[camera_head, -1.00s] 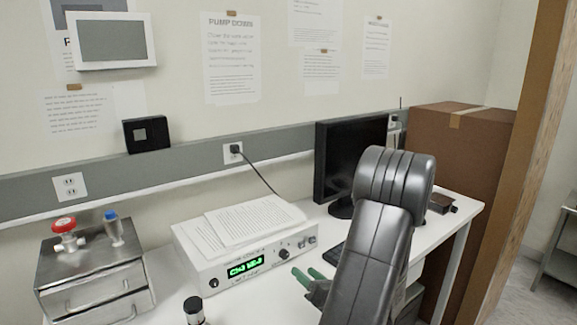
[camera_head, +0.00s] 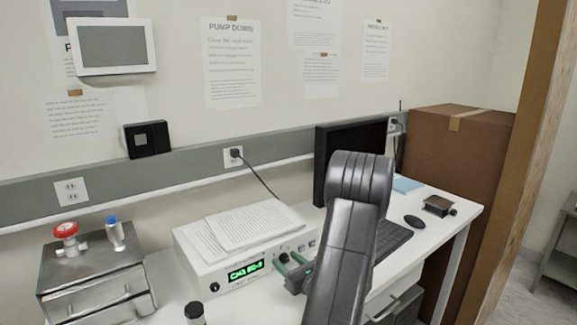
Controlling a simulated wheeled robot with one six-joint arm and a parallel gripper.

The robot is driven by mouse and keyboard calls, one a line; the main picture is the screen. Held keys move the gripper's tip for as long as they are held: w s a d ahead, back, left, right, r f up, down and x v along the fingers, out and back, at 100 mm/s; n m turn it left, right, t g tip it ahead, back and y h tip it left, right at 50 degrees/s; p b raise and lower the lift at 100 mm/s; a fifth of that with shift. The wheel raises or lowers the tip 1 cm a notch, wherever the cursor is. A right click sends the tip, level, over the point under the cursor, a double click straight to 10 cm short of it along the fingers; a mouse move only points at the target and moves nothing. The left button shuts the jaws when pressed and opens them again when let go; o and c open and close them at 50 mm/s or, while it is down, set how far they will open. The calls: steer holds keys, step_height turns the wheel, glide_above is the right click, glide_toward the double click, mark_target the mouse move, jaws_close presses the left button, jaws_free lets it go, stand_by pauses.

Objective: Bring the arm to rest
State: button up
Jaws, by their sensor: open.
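My gripper (camera_head: 290,267) shows as two green fingertips to the left of my dark arm. The fingers are apart, with nothing seen between them. It is in front of the right end of a white instrument box (camera_head: 213,270), which has a lit green display and knobs. I cannot tell whether the fingers touch the box. My arm rises over the desk and hides part of the monitor (camera_head: 325,150) and the keyboard (camera_head: 396,240).
Papers (camera_head: 240,227) lie on the instrument. A metal drawer box (camera_head: 95,270) with red and blue valves stands at left. A dark-capped bottle (camera_head: 194,312) is at the front. A mouse (camera_head: 413,221) and a small dark device (camera_head: 438,206) are at right, near a large cardboard box (camera_head: 455,160).

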steer(key=n+p, duration=0.1)
steer(key=n, duration=0.4)
steer(key=shift+n, duration=0.3)
steer(key=b+v, duration=0.2)
steer(key=v, duration=0.4)
steer(key=shift+s+d, duration=0.15)
steer(key=shift+d, duration=0.05)
steer(key=shift+s+d+r, duration=0.2)
steer(key=shift+s+d, duration=0.1)
steer(key=shift+s, duration=0.2)
steer(key=shift+a+r, duration=0.1)
